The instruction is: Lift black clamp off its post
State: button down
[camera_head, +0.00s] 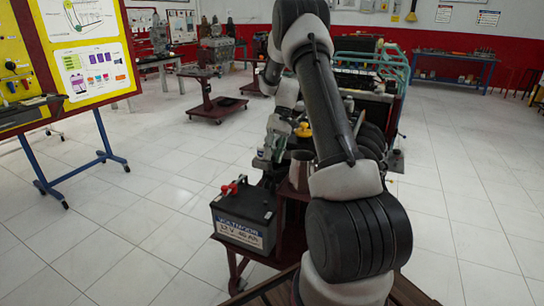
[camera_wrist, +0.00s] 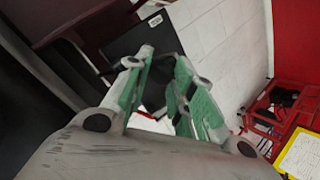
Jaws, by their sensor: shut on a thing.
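A black battery (camera_head: 245,222) with a white and blue label stands on a dark red stand. A red clamp (camera_head: 234,187) sits on its top at the left. My gripper (camera_head: 265,160) is above and behind the battery's right side. In the wrist view, my gripper (camera_wrist: 164,60) shows two green-padded fingers, shut on a small dark thing (camera_wrist: 156,92) between them, taken to be the black clamp. The clamp cannot be made out in the head view. Whether it touches its post is hidden.
The dark red stand (camera_head: 232,262) carries the battery. An engine trainer (camera_head: 365,85) with a green frame stands behind my arm. A yellow display board (camera_head: 85,55) on blue legs is at the left.

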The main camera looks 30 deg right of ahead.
jog(key=shift+d+f, duration=0.4)
jog(key=shift+d, duration=0.1)
jog(key=c, duration=1.5)
grip_release()
jog(key=shift+c, duration=0.2)
jog(key=o, duration=0.3)
jog(key=shift+d+f, duration=0.1)
jog(key=shift+d, duration=0.1)
jog(key=shift+o, duration=0.2)
notch_tip(320, 180, up, 10)
jog(key=shift+a, duration=0.15)
